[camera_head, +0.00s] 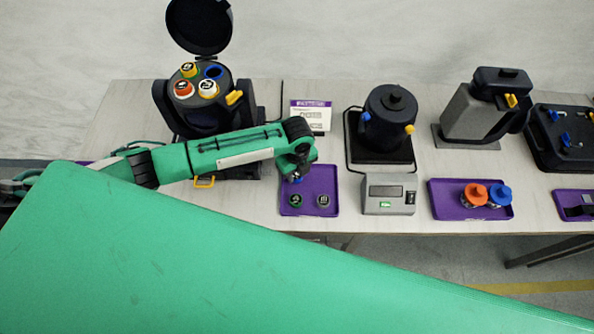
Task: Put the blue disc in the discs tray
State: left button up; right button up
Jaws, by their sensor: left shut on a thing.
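My left gripper (297,178) is shut, pointing down over the upper left part of a small purple tray (329,179). A small bit of blue shows at its fingertips, which looks like the blue disc (296,181). Most of the disc is hidden by the gripper, and I cannot tell whether it touches the tray. A green-and-black disc (295,201) and a grey-and-black disc (322,201) lie in the tray just in front of the gripper. My right gripper is not in view.
A dark can with an open lid (205,110) stands left, holding coloured pieces and a blue-rimmed opening. A grey box (389,194) stands right of the tray. Farther right is a purple tray (447,206) with orange and blue knobbed pieces. A large green surface hides the lower front.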

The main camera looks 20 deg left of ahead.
aim_at(297, 175)
pick_arm(q)
jog(key=shift+f, duration=0.1)
jog(key=o, duration=1)
jog(key=shift+c, duration=0.2)
jog(key=shift+r, duration=0.25)
jog(key=shift+w+r, duration=0.1)
jog(key=shift+r, duration=0.3)
notch_tip(297, 175, up, 11)
jog(key=b, duration=0.2)
